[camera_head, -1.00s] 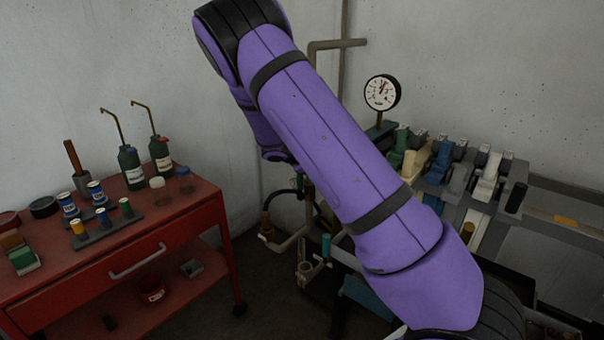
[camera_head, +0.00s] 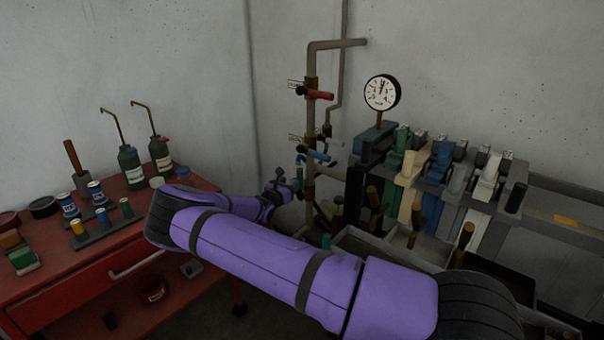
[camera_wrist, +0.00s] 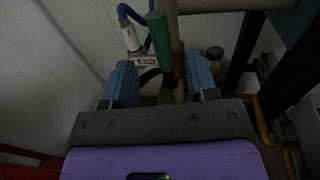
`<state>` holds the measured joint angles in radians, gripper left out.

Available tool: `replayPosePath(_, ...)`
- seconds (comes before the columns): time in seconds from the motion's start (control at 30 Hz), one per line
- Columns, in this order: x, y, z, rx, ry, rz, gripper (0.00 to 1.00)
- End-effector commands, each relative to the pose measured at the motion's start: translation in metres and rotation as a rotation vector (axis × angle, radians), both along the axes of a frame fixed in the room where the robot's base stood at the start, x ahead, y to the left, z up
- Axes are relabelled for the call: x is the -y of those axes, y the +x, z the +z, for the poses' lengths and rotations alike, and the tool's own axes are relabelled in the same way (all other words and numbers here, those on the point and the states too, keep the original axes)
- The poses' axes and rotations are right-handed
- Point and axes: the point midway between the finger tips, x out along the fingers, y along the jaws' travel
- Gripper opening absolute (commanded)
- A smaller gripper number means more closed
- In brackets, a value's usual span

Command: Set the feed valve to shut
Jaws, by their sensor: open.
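The feed valve's green handle (camera_wrist: 160,42) shows in the wrist view beside a pale tag (camera_wrist: 145,62) that reads "FEED". In the head view the green handle (camera_head: 299,177) stands roughly upright beside the vertical pipe (camera_head: 309,185). My gripper (camera_wrist: 162,82) is open, with one blue-padded finger on each side of the handle's lower part. I cannot tell whether either finger touches it. In the head view my gripper (camera_head: 285,186) is small and close to the handle, left of the pipe. The valve body is partly hidden.
Above on the same pipe are a blue-handled valve (camera_head: 318,155) and a red-handled valve (camera_head: 320,95). A round gauge (camera_head: 382,92) and a rack of coloured clamps (camera_head: 440,165) stand at right. A red cart (camera_head: 75,280) with bottles stands at left.

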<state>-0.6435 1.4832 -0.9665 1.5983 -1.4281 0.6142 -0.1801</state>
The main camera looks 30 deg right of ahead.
Motion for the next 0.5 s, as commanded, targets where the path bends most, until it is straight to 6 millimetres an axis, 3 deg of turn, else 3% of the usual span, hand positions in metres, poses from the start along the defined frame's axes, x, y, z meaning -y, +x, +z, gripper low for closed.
replayPosePath(0.17, 0.007, 0.006, -0.002, -0.007, -0.009, 0.007, 0.53)
replayPosePath(0.5, 0.056, 0.035, -0.002, -0.006, -0.007, 0.006, 0.53)
